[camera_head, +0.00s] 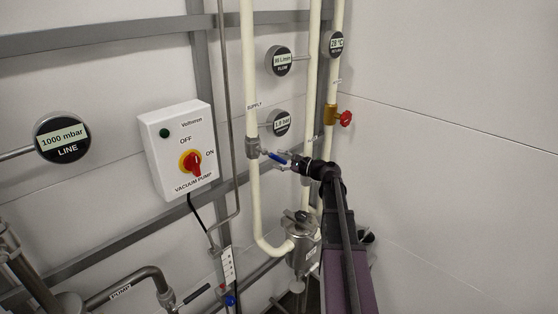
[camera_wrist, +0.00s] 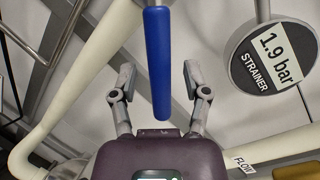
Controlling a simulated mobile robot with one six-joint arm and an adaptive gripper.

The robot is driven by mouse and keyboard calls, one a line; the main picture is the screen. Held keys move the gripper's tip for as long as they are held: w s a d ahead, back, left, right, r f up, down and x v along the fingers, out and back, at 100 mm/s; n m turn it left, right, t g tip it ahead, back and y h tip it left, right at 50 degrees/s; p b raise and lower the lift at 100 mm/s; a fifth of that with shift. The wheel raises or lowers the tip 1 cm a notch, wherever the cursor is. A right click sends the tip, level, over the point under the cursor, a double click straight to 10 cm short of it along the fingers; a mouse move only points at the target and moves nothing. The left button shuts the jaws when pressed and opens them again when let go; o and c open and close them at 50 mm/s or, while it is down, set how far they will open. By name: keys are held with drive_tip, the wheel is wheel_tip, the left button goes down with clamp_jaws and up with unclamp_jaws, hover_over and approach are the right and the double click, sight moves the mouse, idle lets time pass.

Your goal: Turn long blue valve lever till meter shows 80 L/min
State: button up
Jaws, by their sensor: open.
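The long blue valve lever (camera_head: 277,157) sticks out from a valve (camera_head: 252,147) on the cream supply pipe, tilted down to the right in the head view. In the wrist view the lever (camera_wrist: 158,65) runs upright from the top edge. My gripper (camera_wrist: 159,75) is open, one finger on each side of the lever, with a gap on both sides. In the head view my gripper (camera_head: 284,160) is at the lever's free end. The round flow meter (camera_head: 281,61) is above; its digits are too small to read surely, ending in L/min.
A strainer gauge (camera_wrist: 273,57) reading 1.9 bar is close on the right in the wrist view. A red-handled valve (camera_head: 345,118) is on the right pipe. A vacuum pump switch box (camera_head: 178,150) and a 1000 mbar line gauge (camera_head: 62,138) are left. Cream pipes run close by.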

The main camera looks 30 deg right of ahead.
drive_tip(key=shift+w+a, duration=0.15)
drive_tip(key=shift+w, duration=0.05)
clamp_jaws()
